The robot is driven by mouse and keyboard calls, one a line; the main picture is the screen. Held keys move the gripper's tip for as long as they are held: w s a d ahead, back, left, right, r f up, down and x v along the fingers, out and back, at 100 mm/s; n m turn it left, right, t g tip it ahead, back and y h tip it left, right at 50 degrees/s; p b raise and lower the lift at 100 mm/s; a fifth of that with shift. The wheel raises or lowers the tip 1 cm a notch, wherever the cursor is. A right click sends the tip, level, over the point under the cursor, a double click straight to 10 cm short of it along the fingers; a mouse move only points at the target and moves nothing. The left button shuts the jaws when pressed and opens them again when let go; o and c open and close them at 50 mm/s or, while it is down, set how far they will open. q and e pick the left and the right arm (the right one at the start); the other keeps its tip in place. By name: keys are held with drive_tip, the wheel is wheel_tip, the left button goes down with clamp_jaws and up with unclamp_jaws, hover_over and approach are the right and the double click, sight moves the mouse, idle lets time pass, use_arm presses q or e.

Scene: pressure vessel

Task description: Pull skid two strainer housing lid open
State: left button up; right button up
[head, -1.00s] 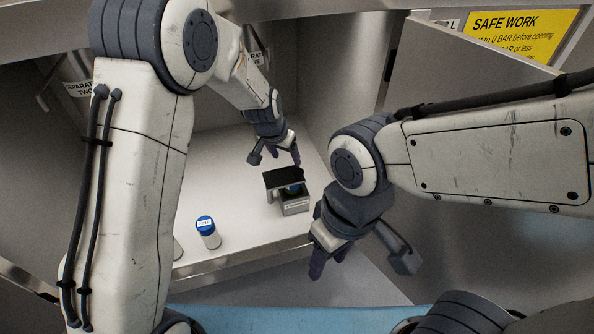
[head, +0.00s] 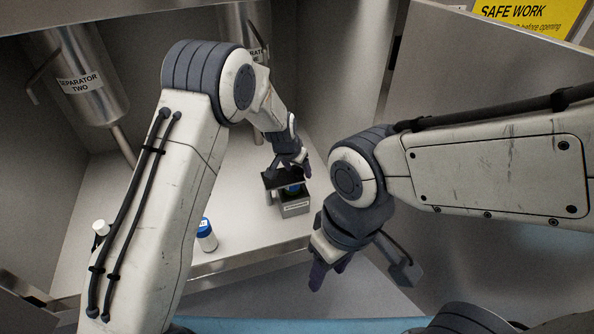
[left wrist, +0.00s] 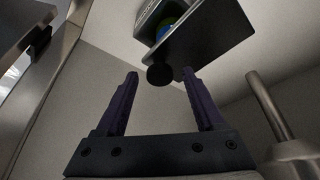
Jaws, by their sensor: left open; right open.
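The strainer housing (head: 294,208) is a small grey labelled box on the white bench. Its black lid (head: 270,182) stands raised over it, with a gap where something blue and green shows inside. The lid also shows in the left wrist view (left wrist: 215,42), with a round black knob (left wrist: 160,75) at its near edge. My left gripper (head: 291,171) is open at the lid. In the left wrist view, its purple fingertips (left wrist: 159,73) lie on either side of the knob; contact cannot be told. My right gripper (head: 330,268) is open and empty, in front of the bench edge.
A blue-capped white container (head: 206,238) stands near the bench's front edge, partly behind my left arm. A white-capped bottle (head: 100,228) stands at left. The separator two vessel (head: 85,75) hangs at back left. A grey panel (head: 480,75) rises at right.

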use_arm(q)
clamp_jaws()
idle(1.4)
